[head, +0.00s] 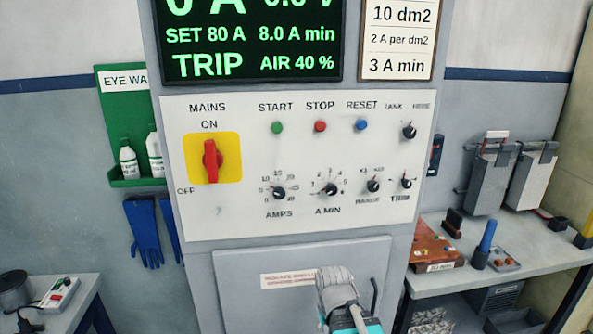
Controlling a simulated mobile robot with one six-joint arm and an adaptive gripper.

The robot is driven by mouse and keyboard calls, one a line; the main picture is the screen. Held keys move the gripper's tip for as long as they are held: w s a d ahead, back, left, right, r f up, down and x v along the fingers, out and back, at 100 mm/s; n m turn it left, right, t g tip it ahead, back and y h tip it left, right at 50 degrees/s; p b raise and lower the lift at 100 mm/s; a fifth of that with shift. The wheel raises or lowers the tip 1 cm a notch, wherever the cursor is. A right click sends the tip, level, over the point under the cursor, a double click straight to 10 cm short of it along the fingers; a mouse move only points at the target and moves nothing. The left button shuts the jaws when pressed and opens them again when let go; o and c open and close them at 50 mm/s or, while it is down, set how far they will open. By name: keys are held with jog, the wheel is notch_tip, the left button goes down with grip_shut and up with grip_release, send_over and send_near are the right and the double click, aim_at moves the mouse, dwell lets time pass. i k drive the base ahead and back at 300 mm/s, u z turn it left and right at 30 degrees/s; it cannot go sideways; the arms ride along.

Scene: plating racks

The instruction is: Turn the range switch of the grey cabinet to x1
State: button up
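The grey cabinet (205,275) stands upright in the middle of the head view, with a white control panel (240,225) on its front. The range switch (373,186) is a small black knob in the panel's lower row, between the A MIN knob (331,189) and the TRIM knob (406,182). Two small marks sit above it, too blurred to read surely. Its pointer seems to lean up and right, but is too small to be sure. My gripper (336,284) shows at the bottom, below the panel and apart from the switch. Its fingertips are not clear.
The panel also bears a red MAINS switch (211,161) and START (277,128), STOP (320,126) and RESET (362,125) buttons. The display (250,40) above reads TRIP. A bench (540,255) with several items is at right; another table (75,315) is at left.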

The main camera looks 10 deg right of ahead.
aim_at(372, 187)
jog(key=z, duration=1.2)
jog(key=k, duration=0.8)
jog(key=u, duration=0.55)
